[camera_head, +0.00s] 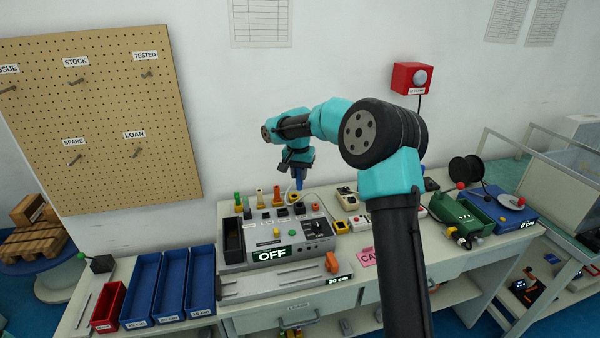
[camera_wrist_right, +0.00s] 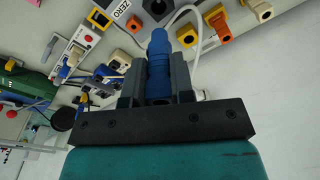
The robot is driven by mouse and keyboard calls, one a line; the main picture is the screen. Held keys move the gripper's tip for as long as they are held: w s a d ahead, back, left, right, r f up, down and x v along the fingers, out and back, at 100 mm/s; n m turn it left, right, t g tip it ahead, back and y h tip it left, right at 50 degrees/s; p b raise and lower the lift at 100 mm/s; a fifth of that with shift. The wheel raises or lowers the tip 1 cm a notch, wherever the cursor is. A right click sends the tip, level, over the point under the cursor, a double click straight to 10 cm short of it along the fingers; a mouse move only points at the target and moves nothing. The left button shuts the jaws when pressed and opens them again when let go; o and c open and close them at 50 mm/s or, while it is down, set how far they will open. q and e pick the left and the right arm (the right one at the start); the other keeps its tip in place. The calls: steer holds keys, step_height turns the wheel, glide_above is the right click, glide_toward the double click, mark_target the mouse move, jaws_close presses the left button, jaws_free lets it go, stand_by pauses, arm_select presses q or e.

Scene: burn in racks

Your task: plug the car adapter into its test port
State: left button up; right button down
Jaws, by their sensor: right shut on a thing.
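My right gripper (camera_head: 298,167) is shut on a blue, stepped cylindrical adapter (camera_head: 299,184), which I take for the car adapter. It points down above the back right of the grey test unit (camera_head: 235,268). In the right wrist view the adapter (camera_wrist_right: 159,62) sits between the dark fingers (camera_wrist_right: 157,85), with its narrower tip outward. A white cable curves beside it. The test unit has a row of dark ports and coloured plugs along its back; its display reads OFF (camera_head: 272,254). I cannot tell which port matches. My left gripper is not in view.
Yellow and orange socket blocks (camera_wrist_right: 228,50) lie close to the adapter's tip in the wrist view. Blue bins (camera_head: 173,285) and a red bin (camera_head: 108,306) stand left of the unit. A green device (camera_head: 460,215) stands right. A pegboard (camera_head: 100,120) hangs behind.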

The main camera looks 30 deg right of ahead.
mark_target(299, 180)
steer(key=shift+f, duration=2.75)
steer(key=c, duration=1.6)
jaws_free()
jaws_close()
steer(key=shift+f, duration=1.95)
steer(key=o, duration=0.7)
jaws_free()
